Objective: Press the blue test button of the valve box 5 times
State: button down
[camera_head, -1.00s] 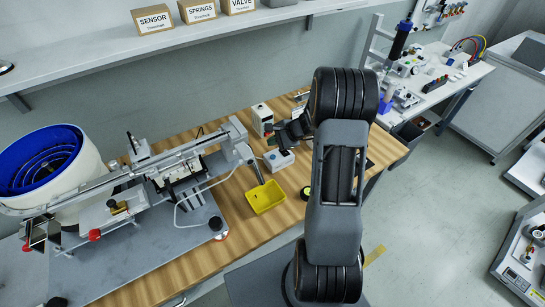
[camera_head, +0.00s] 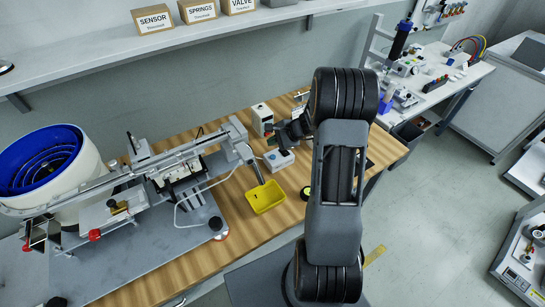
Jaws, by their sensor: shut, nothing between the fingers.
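A small pale box (camera_head: 279,161) with a blue spot on its top sits on the wooden bench, right of the feeder machine; it looks like the valve box with its blue button (camera_head: 278,155). My gripper (camera_head: 270,133) is shut with nothing in it. It is just above and behind the pale box in the picture, its tip near a second pale upright box (camera_head: 262,118). I cannot tell whether the fingertips touch anything. My arm hides part of the bench to the right.
A yellow tray (camera_head: 265,197) lies in front of the pale box. A bowl feeder (camera_head: 70,175) with a metal track stands at the left. A shelf with cardboard boxes (camera_head: 198,11) runs above. Bare bench wood (camera_head: 240,225) shows near the front edge.

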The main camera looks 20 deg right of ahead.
aim_at(273, 157)
jog(key=shift+r, duration=0.1)
dwell(0.7)
notch_tip(273, 157, up, 4)
jog(key=p, duration=0.6)
jog(key=shift+f, duration=0.35)
notch_tip(273, 157, down, 8)
jog(key=b, duration=0.5)
jog(key=shift+r+b, duration=0.1)
jog(key=shift+b, duration=0.2)
jog(key=shift+f+b, duration=0.4)
jog(key=shift+f+b, duration=0.2)
jog(key=shift+b, duration=0.1)
dwell(1.2)
jog(key=shift+f+b, duration=0.2)
jog(key=shift+b, duration=0.15)
